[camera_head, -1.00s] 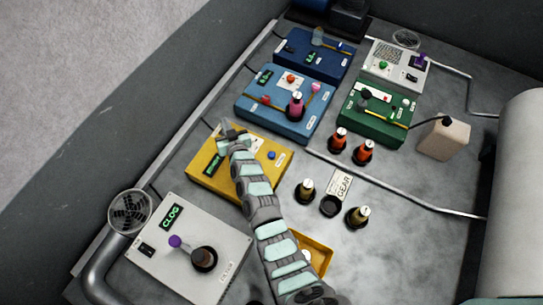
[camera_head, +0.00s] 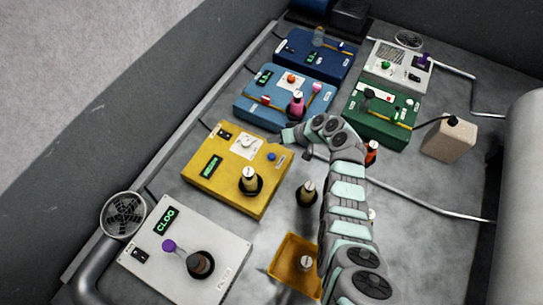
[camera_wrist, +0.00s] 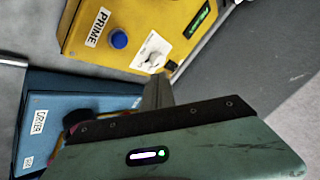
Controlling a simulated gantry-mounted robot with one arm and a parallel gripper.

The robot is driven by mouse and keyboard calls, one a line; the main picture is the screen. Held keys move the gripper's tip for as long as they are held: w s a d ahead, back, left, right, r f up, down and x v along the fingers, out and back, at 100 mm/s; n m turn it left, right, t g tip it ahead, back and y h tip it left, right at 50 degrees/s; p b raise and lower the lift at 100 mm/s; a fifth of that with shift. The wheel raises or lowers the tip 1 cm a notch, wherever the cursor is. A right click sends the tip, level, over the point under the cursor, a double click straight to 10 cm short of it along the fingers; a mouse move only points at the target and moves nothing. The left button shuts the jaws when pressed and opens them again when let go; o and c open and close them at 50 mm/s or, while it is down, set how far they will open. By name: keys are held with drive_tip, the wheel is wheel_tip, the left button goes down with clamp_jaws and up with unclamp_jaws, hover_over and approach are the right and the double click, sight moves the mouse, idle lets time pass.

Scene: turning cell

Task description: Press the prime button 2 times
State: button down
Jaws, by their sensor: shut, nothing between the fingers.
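The prime button is a small blue round button (camera_head: 271,156) at the right corner of the yellow box (camera_head: 213,178). In the wrist view the blue button (camera_wrist: 119,38) sits beside a white PRIME label (camera_wrist: 99,27). My gripper (camera_head: 279,138) is just beyond the box's upper right corner, close to the button in the head view. In the wrist view my gripper's fingers (camera_wrist: 158,90) are shut and empty, apart from the button and nearer the box's white dial (camera_wrist: 151,52). I cannot tell the fingertip height.
A blue box (camera_head: 270,109) with a pink-topped bottle stands behind the yellow one. A green box (camera_head: 383,118) is at right. A grey CLOG box (camera_head: 182,235) and a yellow tray (camera_head: 283,274) are in front. A bottle (camera_head: 250,181) stands on the yellow box.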

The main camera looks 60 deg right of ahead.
drive_tip(key=shift+f, duration=0.15)
drive_tip(key=b, duration=0.6)
hover_over(274, 157)
wheel_tip(274, 157, down, 8)
drive_tip(key=shift+f+b, duration=0.35)
drive_tip(key=shift+b, duration=0.1)
idle(1.6)
drive_tip(key=shift+d+f+b, duration=0.1)
drive_tip(key=shift+f+b, duration=0.3)
drive_tip(key=shift+b, duration=0.25)
drive_tip(key=shift+f+b, duration=0.5)
drive_tip(key=shift+b, duration=0.1)
idle(0.5)
drive_tip(key=shift+r, duration=0.1)
drive_tip(key=shift+r+p, duration=0.5)
drive_tip(key=shift+r, duration=0.3)
drive_tip(key=shift+r, duration=0.15)
